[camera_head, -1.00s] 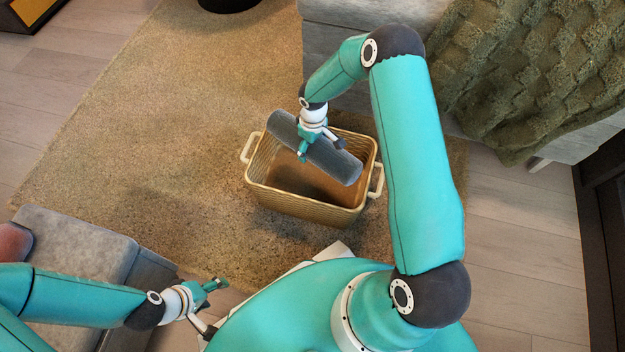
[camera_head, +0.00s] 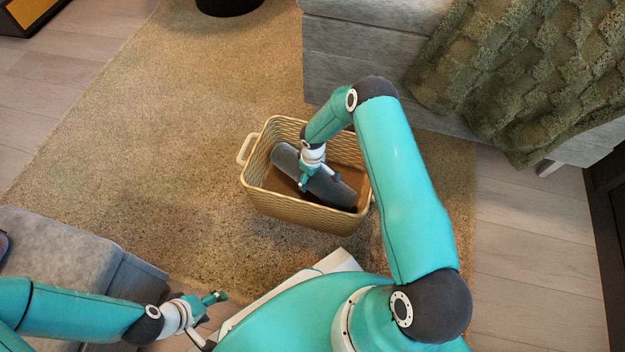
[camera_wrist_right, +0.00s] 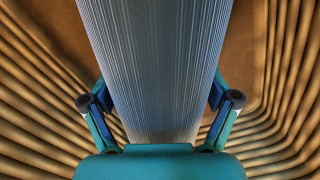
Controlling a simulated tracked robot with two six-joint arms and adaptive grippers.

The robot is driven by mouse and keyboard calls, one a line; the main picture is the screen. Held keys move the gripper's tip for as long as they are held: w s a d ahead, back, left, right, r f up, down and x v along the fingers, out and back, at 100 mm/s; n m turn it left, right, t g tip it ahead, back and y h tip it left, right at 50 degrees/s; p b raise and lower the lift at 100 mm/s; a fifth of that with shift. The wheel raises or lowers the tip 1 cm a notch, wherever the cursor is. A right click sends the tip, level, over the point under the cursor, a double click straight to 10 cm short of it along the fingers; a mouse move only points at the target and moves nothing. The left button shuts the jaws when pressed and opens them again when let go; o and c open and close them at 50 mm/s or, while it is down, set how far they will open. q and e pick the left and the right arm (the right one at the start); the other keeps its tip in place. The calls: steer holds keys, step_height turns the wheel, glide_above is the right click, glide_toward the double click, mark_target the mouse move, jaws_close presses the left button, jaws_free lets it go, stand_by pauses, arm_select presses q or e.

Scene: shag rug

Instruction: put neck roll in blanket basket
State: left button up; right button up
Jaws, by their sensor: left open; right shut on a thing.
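The neck roll (camera_head: 331,188) is a dark grey ribbed cylinder. It lies slantwise inside the blanket basket (camera_head: 300,217), a tan woven box with white handles on the rug. My right gripper (camera_head: 306,184) reaches down into the basket and is shut on the neck roll near its middle. In the right wrist view the neck roll (camera_wrist_right: 155,70) runs between the two fingers, with the ribbed basket walls (camera_wrist_right: 35,100) on both sides. I cannot tell whether the roll touches the basket floor. My left gripper (camera_head: 214,308) is open and empty at the lower left, away from the basket.
A grey sofa (camera_head: 350,60) with a green knitted blanket (camera_head: 530,70) stands behind and to the right. A grey upholstered seat (camera_head: 60,245) is at the lower left. The rug (camera_head: 170,130) left of the basket is clear.

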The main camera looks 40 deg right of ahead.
steer(key=shift+f, duration=0.7)
steer(key=shift+f, duration=0.1)
steer(key=shift+f+b, duration=0.15)
steer(key=shift+b, duration=0.2)
steer(key=o, duration=1.1)
steer(key=shift+r+p, duration=0.35)
step_height(320, 180, up, 12)
steer(key=p, duration=0.4)
steer(key=shift+f+p, duration=0.1)
steer(key=shift+p, duration=0.2)
